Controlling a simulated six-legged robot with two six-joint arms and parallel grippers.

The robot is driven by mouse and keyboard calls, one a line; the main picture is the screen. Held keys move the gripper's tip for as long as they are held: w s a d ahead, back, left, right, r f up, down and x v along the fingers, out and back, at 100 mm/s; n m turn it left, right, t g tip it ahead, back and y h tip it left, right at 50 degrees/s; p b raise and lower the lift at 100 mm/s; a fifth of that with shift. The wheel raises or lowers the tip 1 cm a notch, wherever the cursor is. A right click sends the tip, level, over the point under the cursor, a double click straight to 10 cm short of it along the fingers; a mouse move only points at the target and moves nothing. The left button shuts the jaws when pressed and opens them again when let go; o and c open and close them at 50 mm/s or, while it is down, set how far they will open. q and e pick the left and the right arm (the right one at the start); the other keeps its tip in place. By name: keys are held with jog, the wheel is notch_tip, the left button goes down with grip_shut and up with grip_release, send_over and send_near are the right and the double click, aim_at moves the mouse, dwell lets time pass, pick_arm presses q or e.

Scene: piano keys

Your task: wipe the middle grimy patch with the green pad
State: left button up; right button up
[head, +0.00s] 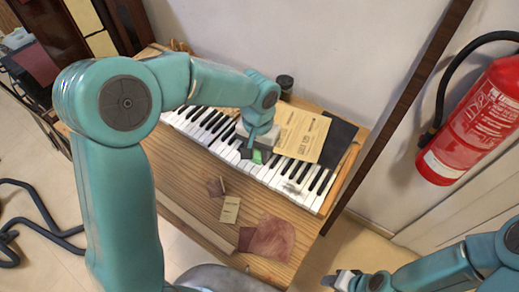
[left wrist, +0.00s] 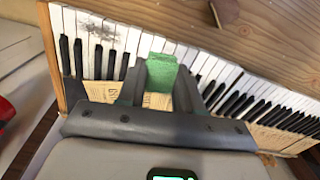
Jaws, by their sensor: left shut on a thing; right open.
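The green pad (head: 257,156) is between the fingers of my left gripper (head: 256,147), over the piano keys (head: 215,131). In the left wrist view the pad (left wrist: 161,73) is gripped at the white key fronts; I cannot tell whether it touches them. A dark grimy patch (head: 291,187) lies on the white keys to the right of the pad. It also shows at the upper left of the left wrist view (left wrist: 97,29). No other patch shows clearly; my left arm and gripper hide part of the keys. My right gripper (head: 343,281) is open and empty at the bottom.
A tan paper sheet (head: 301,134) and a dark folder (head: 339,138) lie behind the keys. A dark jar (head: 285,83) stands at the back. A reddish cloth (head: 270,238) and a cream card (head: 229,210) lie on the wooden top in front. A fire extinguisher (head: 475,125) hangs at the right.

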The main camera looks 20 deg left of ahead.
pick_arm(q)
jog(key=shift+w+d, duration=0.1)
jog(key=shift+w, duration=0.2)
pick_arm(e)
jog(key=shift+w+d, duration=0.15)
jog(key=shift+w, duration=0.15)
